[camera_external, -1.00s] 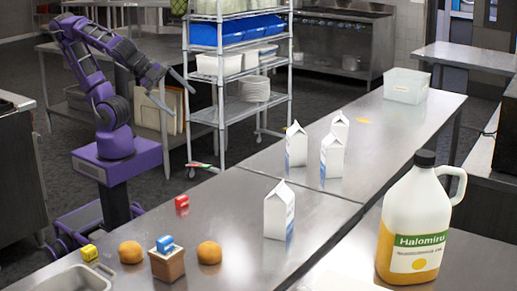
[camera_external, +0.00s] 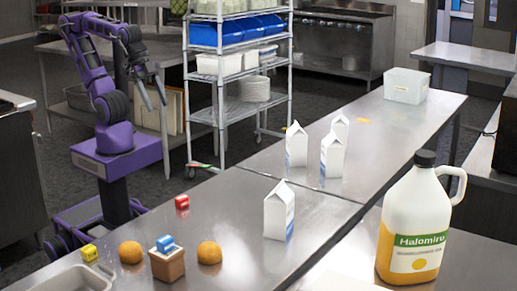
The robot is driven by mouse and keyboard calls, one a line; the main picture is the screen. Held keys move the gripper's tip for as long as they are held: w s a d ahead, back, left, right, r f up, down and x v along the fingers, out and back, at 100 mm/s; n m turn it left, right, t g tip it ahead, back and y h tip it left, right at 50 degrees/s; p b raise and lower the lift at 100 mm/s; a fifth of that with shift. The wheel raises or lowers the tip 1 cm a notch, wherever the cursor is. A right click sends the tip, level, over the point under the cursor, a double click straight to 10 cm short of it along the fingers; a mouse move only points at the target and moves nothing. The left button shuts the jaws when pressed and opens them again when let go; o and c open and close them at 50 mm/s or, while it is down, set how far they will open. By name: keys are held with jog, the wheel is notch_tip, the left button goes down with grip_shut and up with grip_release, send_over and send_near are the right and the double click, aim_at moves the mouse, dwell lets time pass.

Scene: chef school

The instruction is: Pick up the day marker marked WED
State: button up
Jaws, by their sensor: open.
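Three small block-like pieces, possibly the day markers, are on the near steel table. A red one (camera_external: 182,202) sits near the table's left edge. A yellow one (camera_external: 90,252) sits at the lower left, close to a metal pan. A blue one (camera_external: 165,242) rests on top of a brown box (camera_external: 168,265). Their lettering is too small to read, so I cannot tell which says WED. My gripper (camera_external: 155,106) is open and empty, pointing down, in the air beyond the table's left edge. It is well above and apart from all three pieces.
White cartons (camera_external: 279,212) stand along the steel table (camera_external: 235,205). A wire shelf rack (camera_external: 240,107) stands behind the table.

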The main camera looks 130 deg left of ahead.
jog(key=w+d+r+n+t+b, duration=0.1)
jog(key=w+d+r+t, duration=0.1)
jog(key=w+d+r, duration=0.45)
jog(key=w+d+r+n+t+h+b, duration=0.1)
jog(key=w+d+r+t, duration=0.15)
jog(key=w+r, duration=0.6)
jog(key=w+d+r+t+b, duration=0.2)
jog(key=w+d+r, duration=0.35)
jog(key=w, duration=0.45)
jog(key=w+a+r+n+t+h+b, duration=0.1)
jog(key=w+r+n+t+h, duration=0.15)
jog(key=r, duration=0.75)
jog(key=w+a+r+n+t+h, duration=0.1)
jog(key=w+a+r+n+t, duration=0.2)
jog(key=r, duration=0.7)
jog(key=w+a+f+n+g+h, duration=0.1)
jog(key=w+a+f+n+g, duration=0.2)
jog(key=a+f, duration=0.8)
jog(key=n+g+h+p, duration=0.2)
jog(key=n+g+h, duration=0.55)
jog(key=g, duration=0.85)
send_near(183, 197)
jog(key=shift+m+h, duration=0.4)
jog(key=d+f, duration=0.1)
jog(key=d+f+b, duration=0.1)
jog(key=d, duration=0.1)
jog(key=shift+s+f, duration=0.4)
jog(key=shift+b+x, duration=0.45)
jog(key=shift+x, duration=2.65)
jog(key=shift+w+r, duration=0.15)
